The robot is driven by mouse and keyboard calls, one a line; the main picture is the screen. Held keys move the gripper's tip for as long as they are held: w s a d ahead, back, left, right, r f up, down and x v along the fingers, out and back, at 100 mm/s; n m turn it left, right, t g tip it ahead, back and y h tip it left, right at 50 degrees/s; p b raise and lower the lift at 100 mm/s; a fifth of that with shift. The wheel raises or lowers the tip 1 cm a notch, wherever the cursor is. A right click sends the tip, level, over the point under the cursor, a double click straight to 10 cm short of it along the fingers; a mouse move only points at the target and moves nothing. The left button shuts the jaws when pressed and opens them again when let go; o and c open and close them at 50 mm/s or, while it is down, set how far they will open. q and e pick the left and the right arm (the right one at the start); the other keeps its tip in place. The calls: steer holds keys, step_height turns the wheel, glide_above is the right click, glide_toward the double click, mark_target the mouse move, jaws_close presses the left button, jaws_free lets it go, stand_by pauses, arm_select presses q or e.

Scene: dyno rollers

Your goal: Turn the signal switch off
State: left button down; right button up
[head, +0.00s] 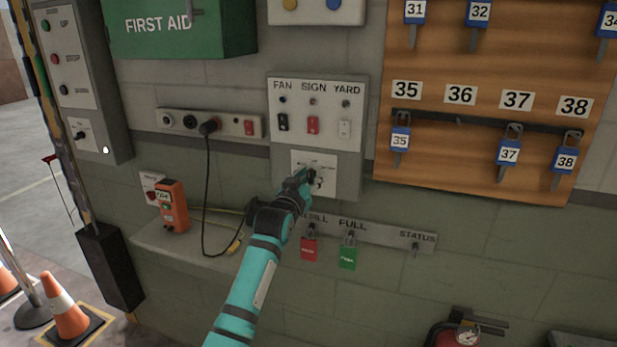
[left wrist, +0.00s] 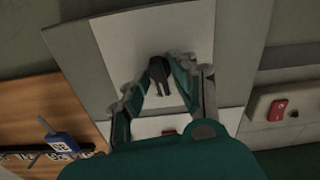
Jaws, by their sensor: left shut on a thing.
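A grey wall panel (head: 272,150) carries FAN, SIGN and YARD toggles in its upper part. Below them is a white plate (head: 299,158) with a dark rotary knob (head: 319,178); the print on the plate is too small to read, so I cannot confirm it is the signal switch. My left gripper (head: 310,178) is at this knob, its fingers closed on it. In the left wrist view the dark knob (left wrist: 159,70) sits between the two fingertips (left wrist: 156,76). The gripper hides part of the knob and plate in the head view. My right gripper is not in view.
A wooden key board (head: 480,60) hangs to the right. Below is a hook rail (head: 385,234) with red and green tags. To the left are a socket strip (head: 228,124) with a black cable, an orange box (head: 172,205) on a ledge, and a grey control box (head: 105,115).

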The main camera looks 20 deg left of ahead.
arm_select(q)
steer(key=shift+m, duration=0.7)
steer(key=c, duration=1.4)
jaws_free()
steer(key=shift+o, duration=0.2)
steer(key=shift+w, duration=0.2)
steer(key=s, duration=1.2)
steer(key=shift+a, duration=0.2)
steer(key=shift+f, duration=0.15)
